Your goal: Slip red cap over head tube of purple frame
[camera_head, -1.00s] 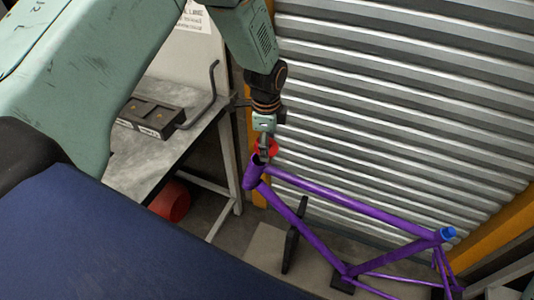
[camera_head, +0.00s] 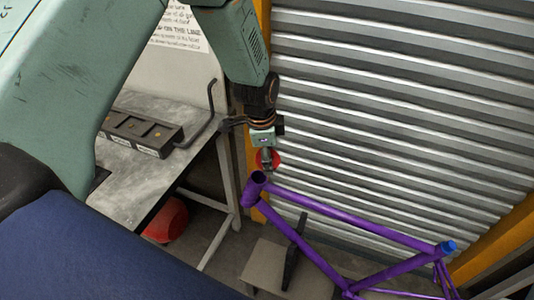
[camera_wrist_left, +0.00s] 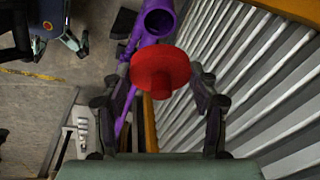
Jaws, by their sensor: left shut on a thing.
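The purple frame (camera_head: 350,219) stands at the lower right in the head view, with its open head tube (camera_head: 256,183) at its left end. The red cap (camera_head: 268,160) is in my left gripper (camera_head: 266,158), just above and behind the head tube in the picture. In the left wrist view the red cap (camera_wrist_left: 160,72) sits between the fingers of my left gripper (camera_wrist_left: 160,95). The open end of the head tube (camera_wrist_left: 159,20) shows beyond the cap, apart from it in the picture. My right gripper is in neither view.
A grey metal table (camera_head: 160,180) with a dark tray (camera_head: 143,134) stands at the left. A red round container (camera_head: 165,220) is under it. A corrugated metal wall (camera_head: 400,110) rises close behind the frame. A blue cap (camera_head: 447,247) sits on the frame's far right tube.

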